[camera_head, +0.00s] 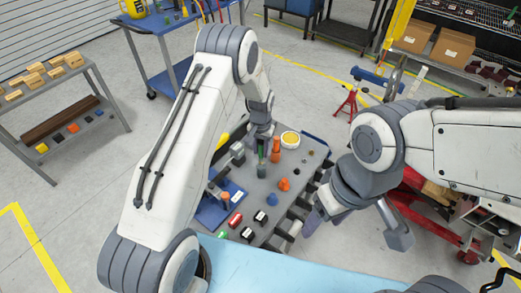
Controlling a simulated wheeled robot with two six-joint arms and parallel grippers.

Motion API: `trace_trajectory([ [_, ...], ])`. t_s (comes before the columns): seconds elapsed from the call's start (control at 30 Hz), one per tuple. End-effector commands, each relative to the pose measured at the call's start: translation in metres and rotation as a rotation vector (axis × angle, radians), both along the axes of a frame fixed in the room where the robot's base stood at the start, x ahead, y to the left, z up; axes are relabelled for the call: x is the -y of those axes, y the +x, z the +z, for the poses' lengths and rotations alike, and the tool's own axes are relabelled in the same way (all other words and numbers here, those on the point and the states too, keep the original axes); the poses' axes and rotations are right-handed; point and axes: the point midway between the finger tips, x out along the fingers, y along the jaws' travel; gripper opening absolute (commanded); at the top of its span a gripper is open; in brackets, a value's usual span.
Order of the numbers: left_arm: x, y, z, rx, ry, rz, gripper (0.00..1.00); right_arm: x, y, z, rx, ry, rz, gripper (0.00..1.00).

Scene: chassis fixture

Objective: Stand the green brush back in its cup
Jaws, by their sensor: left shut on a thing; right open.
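My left gripper (263,137) is over the back of the dark work table (262,192), shut on a slim green item that looks like the green brush (261,152). The brush is roughly upright, and its upper part is hidden by the gripper. A small grey piece (261,171) shows just below the brush; I cannot tell if it is the cup or part of the brush, nor whether they touch. My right gripper (316,213) is open and empty by the table's right edge.
Orange pieces (284,184) stand right of the brush, near a round yellow-filled container (290,138). A blue tray (212,212) lies at the left. Several small red, green and black blocks (235,220) lie at the front. A light-blue surface (290,272) is nearest me.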

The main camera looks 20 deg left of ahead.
Motion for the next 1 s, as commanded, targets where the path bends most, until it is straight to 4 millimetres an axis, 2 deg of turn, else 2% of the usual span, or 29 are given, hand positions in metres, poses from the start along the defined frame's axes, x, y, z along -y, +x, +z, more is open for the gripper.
trace_trajectory([
  [1.0,0.0001,-0.0003,-0.0031,-0.001,0.000,0.000,0.00,0.0000,0.0000,-0.0058,0.000,0.000,0.000,0.65],
])
